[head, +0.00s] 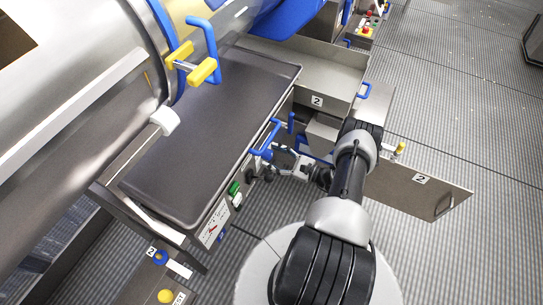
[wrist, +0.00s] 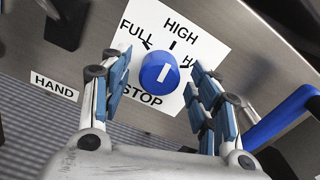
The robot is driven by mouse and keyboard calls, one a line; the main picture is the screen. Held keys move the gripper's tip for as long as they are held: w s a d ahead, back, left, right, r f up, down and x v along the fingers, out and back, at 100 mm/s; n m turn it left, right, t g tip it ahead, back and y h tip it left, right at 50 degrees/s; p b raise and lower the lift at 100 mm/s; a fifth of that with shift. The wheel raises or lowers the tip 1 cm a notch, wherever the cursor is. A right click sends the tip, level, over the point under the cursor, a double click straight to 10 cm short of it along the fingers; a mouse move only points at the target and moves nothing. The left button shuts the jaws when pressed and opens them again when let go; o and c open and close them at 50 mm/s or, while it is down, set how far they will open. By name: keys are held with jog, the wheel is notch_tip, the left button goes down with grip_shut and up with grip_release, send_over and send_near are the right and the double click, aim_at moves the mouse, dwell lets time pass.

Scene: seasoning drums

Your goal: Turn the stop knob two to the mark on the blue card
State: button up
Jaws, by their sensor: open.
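A round blue knob (wrist: 160,72) with a white pointer line sits on a white card (wrist: 205,52) on a metal panel. The card reads FULL, HIGH and STOP, plus a partly hidden word starting with H. The pointer line tilts slightly right of straight up, near HIGH. My gripper (wrist: 160,88) is open, with one blue-padded finger on each side of the knob; I cannot tell whether either touches it. In the head view my gripper (head: 272,168) is at the machine's front panel, and the knob cannot be made out there. I cannot make out a blue card.
A HAND label (wrist: 54,87) is left of the knob. A blue handle (wrist: 282,116) is close on the right. In the head view, a green button (head: 234,187) and a gauge (head: 212,230) are on the panel. A metal plate marked 2 (head: 440,193) stands right of my arm.

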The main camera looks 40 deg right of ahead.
jog(key=shift+w+a, duration=0.25)
jog(key=shift+w, duration=0.3)
jog(key=shift+c, duration=0.6)
jog(key=c, duration=1)
